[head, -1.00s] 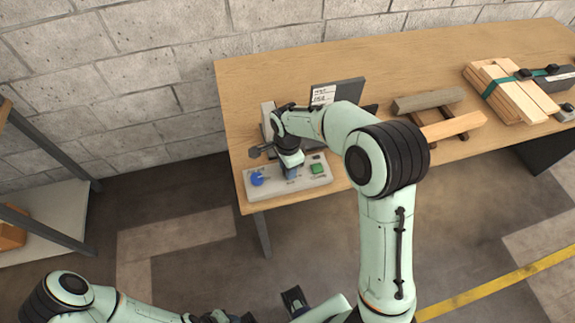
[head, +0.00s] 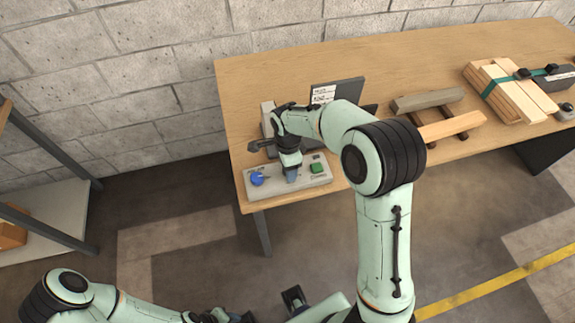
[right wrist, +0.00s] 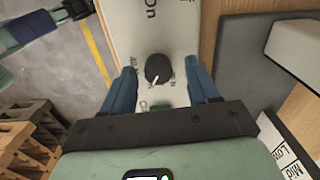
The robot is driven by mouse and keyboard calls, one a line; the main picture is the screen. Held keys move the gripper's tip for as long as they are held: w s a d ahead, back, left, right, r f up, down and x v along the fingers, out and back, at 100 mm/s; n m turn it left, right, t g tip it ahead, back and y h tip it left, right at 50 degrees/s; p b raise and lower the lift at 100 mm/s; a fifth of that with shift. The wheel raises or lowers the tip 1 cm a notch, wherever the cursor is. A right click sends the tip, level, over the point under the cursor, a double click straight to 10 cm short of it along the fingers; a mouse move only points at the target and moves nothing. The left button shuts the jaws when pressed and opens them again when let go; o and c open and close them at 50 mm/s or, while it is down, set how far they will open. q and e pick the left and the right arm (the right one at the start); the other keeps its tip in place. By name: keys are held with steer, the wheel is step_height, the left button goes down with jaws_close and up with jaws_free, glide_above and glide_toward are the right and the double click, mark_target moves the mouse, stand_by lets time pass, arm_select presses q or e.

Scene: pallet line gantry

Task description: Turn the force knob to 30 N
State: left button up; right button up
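The pale control panel (head: 262,194) lies at the table's front left corner. A black knob with a white pointer line (right wrist: 158,68) shows in the right wrist view, with small lettering around it too blurred to read. The pointer points down and slightly left in that view. My right gripper (head: 291,175) is over the panel's middle; in the right wrist view its blue fingers (right wrist: 163,84) stand open on either side of the knob, with visible gaps. In the head view the gripper hides this knob. My left arm is at the bottom; its finger state is unclear.
On the panel, a blue knob (head: 257,179) is left of my right gripper and a green button (head: 317,168) right of it. Wood blocks (head: 428,100) and a strapped plank stack (head: 510,92) lie further right.

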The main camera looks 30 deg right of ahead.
arm_select(q)
steer(key=shift+w+r+p, duration=0.25)
steer(key=shift+r+p, duration=0.15)
steer(key=shift+r, duration=0.1)
steer(key=shift+w+r+p, duration=0.25)
steer(key=shift+r+p, duration=0.15)
steer(key=shift+r, duration=0.05)
arm_select(e)
step_height(320, 180, up, 13)
steer(key=shift+r, duration=0.15)
